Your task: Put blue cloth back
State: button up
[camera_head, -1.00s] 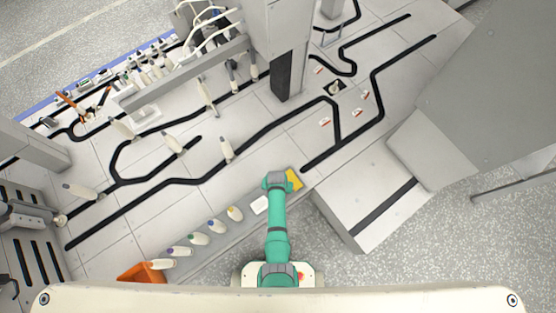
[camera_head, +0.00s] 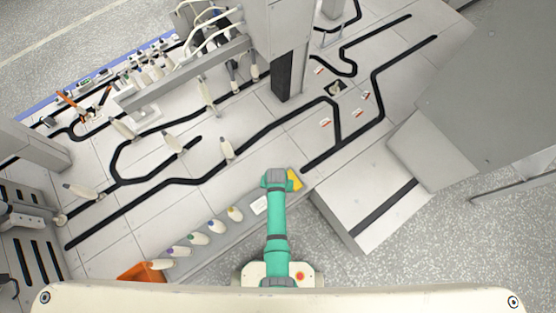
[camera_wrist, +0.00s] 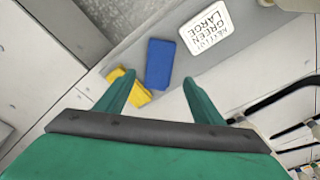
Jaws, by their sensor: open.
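The blue cloth (camera_wrist: 160,64) is a small folded rectangle on a pale grey surface in the wrist view. It lies beyond my gripper's fingers, roughly between their lines. My gripper (camera_wrist: 157,84) is open, its two green fingers apart with nothing held between them. In the head view my green arm reaches forward over the ledge, its end (camera_head: 277,180) seen from above. The blue cloth is hidden there, and the finger gap cannot be seen.
A yellow piece (camera_wrist: 126,88) lies close to the left finger, left of the cloth. A white card (camera_wrist: 207,32) reading "NEXT LOT GREEN LARGE" lies right of the cloth. Several bobbins (camera_head: 217,226) line the ledge toward an orange bin (camera_head: 142,271). A grey block (camera_head: 425,150) stands at right.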

jog(key=s+r+n+t, duration=0.1)
jog(key=s+r+t, duration=0.6)
jog(key=s+r, duration=0.75)
jog(key=s+r+t, duration=0.3)
jog(key=r, duration=1.2)
jog(key=s+r+t, duration=0.3)
jog(key=r+t, duration=0.1)
jog(key=r, duration=1.1)
jog(key=shift+s+d+r+n, duration=0.2)
jog(key=shift+s+n, duration=0.15)
jog(key=shift+n, duration=0.05)
jog(key=shift+c, duration=0.3)
